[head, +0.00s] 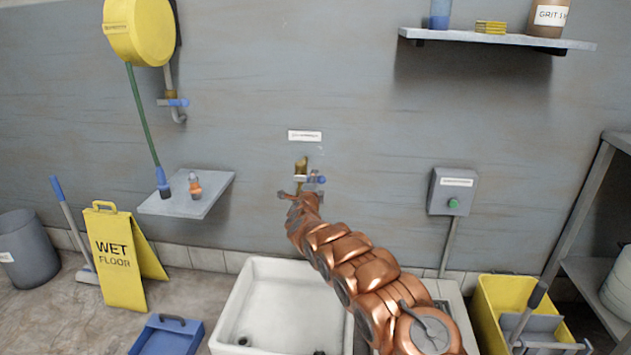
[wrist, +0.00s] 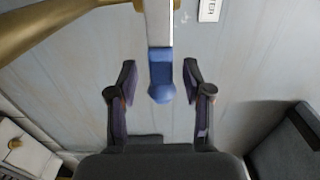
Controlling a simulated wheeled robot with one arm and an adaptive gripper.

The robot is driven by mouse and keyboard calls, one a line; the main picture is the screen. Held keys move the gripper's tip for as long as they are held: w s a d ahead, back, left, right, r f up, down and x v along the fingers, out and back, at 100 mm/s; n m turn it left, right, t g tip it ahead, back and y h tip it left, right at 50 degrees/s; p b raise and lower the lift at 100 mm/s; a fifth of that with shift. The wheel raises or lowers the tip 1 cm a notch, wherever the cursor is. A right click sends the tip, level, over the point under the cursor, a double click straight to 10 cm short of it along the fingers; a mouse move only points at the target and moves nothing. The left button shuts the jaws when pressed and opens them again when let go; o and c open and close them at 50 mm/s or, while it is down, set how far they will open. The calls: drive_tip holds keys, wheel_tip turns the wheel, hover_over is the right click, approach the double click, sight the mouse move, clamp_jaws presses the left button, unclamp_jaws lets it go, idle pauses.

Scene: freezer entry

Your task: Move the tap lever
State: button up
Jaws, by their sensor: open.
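The tap (head: 301,165) is a brass fitting on the grey wall above the white sink, with a blue-ended lever (head: 321,179). My arm reaches up to it and hides part of it in the head view. In the wrist view the lever's blue end (wrist: 161,78) lies between the two dark fingers of my gripper (wrist: 159,74). The gripper is open, with a visible gap on both sides of the lever. The brass pipe (wrist: 60,28) of the tap crosses the upper left of the wrist view.
The white sink (head: 262,308) stands below my arm. A small wall shelf (head: 212,190) with a bottle and a yellow hose reel (head: 138,30) are on the left. A control box (head: 452,192) is on the right. The wall around the tap is mostly clear.

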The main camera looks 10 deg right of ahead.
drive_tip(key=shift+x, duration=0.8)
clamp_jaws()
drive_tip(key=shift+d, duration=0.1)
